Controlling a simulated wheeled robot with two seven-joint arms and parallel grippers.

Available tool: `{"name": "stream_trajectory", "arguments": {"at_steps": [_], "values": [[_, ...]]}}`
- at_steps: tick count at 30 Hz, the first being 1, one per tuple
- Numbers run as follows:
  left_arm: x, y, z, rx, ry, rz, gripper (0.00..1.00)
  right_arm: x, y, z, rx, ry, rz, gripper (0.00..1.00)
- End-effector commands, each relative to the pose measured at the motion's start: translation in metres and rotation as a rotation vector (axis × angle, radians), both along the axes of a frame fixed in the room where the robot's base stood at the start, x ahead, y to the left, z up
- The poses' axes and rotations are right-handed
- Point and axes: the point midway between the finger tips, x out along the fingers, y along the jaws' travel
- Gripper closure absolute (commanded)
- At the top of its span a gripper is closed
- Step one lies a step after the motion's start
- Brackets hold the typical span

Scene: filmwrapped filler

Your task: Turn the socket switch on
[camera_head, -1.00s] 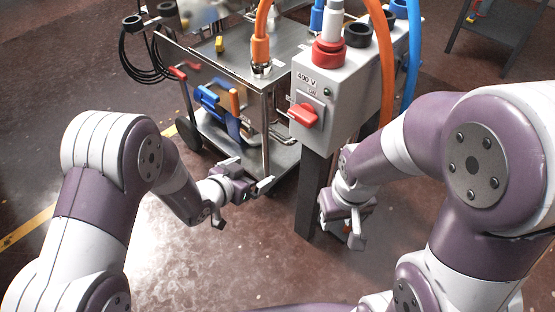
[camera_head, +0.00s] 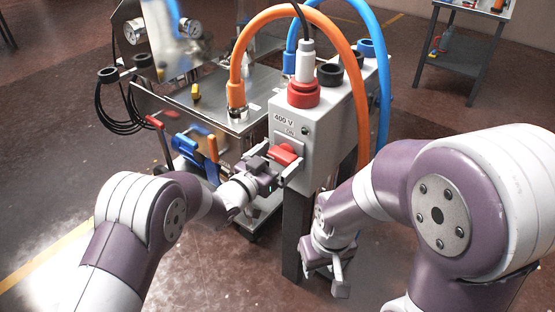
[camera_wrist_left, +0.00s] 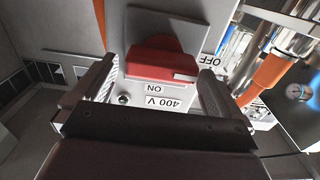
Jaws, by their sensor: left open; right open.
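The socket switch is a red rotary handle (camera_head: 284,154) on the front of a grey box (camera_head: 312,125) labelled 400 V. My left gripper (camera_head: 275,168) is at the switch, open, with its fingers to either side of the handle. In the left wrist view the red handle (camera_wrist_left: 160,66) lies between the two open fingers, with gaps beside it. ON and OFF labels show near it; the handle lies crosswise between the fingers. I cannot tell whether a finger touches it. My right gripper (camera_head: 327,273) is open and empty, low beside the box's post.
An orange hose (camera_head: 238,62) and a blue hose (camera_head: 385,90) arch around the box. A metal cart (camera_head: 210,112) with gauges stands behind it at left. A dark post (camera_head: 295,235) carries the box. Open floor lies at front left.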

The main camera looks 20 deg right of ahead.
Motion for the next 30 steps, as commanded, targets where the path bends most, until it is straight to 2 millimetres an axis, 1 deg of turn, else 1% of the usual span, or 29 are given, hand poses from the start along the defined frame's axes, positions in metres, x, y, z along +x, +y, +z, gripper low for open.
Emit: {"name": "stream_trajectory", "arguments": {"at_steps": [6,7,8,9,11,21,26,30], "values": [[0.001,-0.001,0.000,0.000,0.000,0.000,0.00,0.000,0.000,0.000,0.000,0.000,0.000,0.57],[0.001,-0.001,0.000,0.000,0.000,0.000,0.06,0.000,0.000,0.000,0.000,0.000,0.000,0.57],[0.001,-0.001,0.000,0.000,0.000,0.001,0.16,0.000,0.000,0.000,0.000,0.000,0.000,0.57],[0.001,-0.001,0.000,0.000,0.000,0.000,0.29,0.000,0.000,0.000,0.000,0.000,0.000,0.57],[0.001,0.000,0.000,0.000,0.000,0.000,0.47,0.000,0.000,0.000,0.000,0.000,0.000,0.57],[0.000,-0.001,-0.001,0.025,-0.030,0.000,0.47,0.000,0.000,-0.004,0.000,0.000,0.000,0.57],[0.000,-0.001,-0.002,0.076,-0.098,0.000,0.47,0.000,0.000,-0.010,0.000,0.000,0.000,0.57],[-0.002,-0.002,-0.003,0.144,-0.187,0.000,0.47,0.000,0.000,-0.019,0.000,0.000,0.000,0.57]]}}
